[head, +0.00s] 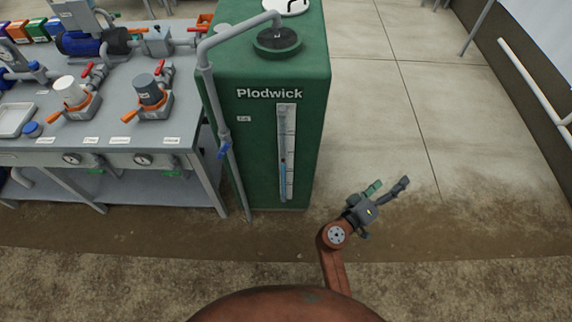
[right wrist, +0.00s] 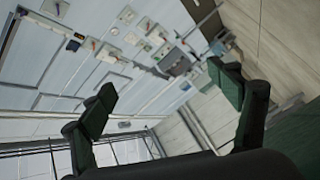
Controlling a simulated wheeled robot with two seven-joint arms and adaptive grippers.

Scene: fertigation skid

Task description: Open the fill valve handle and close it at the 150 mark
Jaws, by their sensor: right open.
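The fill valve handle (head: 223,152) is a small blue lever on the grey pipe (head: 208,90) that runs down the left side of the green Plodwick tank (head: 262,170). The tank's front has a clear sight gauge (head: 286,150) with a blue column in its lower half; its mark numbers are too small to read. My right gripper (head: 390,187) is open and empty, to the right of the tank and apart from it. Its two dark green fingers show spread in the right wrist view (right wrist: 165,100), with nothing between them. My left gripper is not in view.
A grey bench (head: 105,145) with pumps, filters with red handles and gauges stands left of the tank. The pipe bends over the tank's top opening (head: 278,42). The floor right of the tank is clear (head: 400,110), with a wall and a white pipe at far right.

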